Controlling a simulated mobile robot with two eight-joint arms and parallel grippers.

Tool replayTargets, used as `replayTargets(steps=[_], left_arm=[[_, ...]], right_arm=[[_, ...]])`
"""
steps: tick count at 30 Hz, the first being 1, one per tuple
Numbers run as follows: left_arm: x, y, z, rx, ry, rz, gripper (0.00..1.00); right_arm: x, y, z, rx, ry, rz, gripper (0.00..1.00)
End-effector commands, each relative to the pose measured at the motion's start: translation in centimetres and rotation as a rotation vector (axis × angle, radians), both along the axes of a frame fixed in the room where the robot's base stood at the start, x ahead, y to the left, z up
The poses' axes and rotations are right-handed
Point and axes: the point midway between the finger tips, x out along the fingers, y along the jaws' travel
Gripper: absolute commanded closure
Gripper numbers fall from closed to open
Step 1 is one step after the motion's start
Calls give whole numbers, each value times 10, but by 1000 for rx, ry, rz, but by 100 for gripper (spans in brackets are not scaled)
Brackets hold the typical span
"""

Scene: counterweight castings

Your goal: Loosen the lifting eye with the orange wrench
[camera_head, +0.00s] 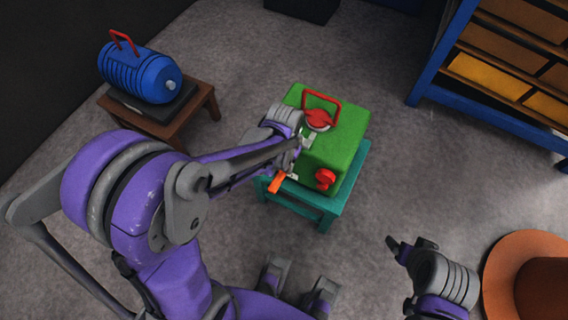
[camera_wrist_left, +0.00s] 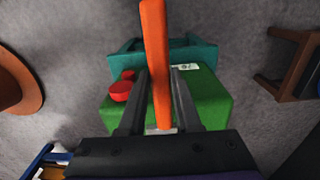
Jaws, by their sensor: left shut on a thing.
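The orange wrench (camera_wrist_left: 156,50) is clamped between the two fingers of my left gripper (camera_wrist_left: 159,85), its orange handle pointing away from the palm. In the head view the wrench's orange end (camera_head: 276,183) shows below my left gripper (camera_head: 300,143), at the left side of the green casting (camera_head: 345,145). A red arched handle on a round red base (camera_head: 319,119) stands on the casting's top. I cannot tell which is the lifting eye. The wrench's head is hidden. My right gripper (camera_head: 409,243) is open and empty.
The casting rests on a teal stool (camera_head: 328,212). A blue ribbed motor (camera_head: 140,75) stands on a brown table (camera_head: 200,107) at the left. A blue-framed shelf (camera_head: 443,55) is at the upper right. A brown round object (camera_head: 505,255) is beside my right arm.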

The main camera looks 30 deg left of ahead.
Motion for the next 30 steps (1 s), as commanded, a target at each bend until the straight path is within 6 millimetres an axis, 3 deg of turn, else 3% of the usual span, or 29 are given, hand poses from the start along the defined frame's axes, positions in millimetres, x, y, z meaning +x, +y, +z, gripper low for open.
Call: replayTargets(steps=[18, 30], left_arm=[[7, 0, -52, 0, 1, 0, 100], [40, -1, -50, 0, 0, 0, 100]], right_arm=[[-4, 0, -46, 0, 15, 0, 18], [-4, 0, -46, 0, 15, 0, 18]])
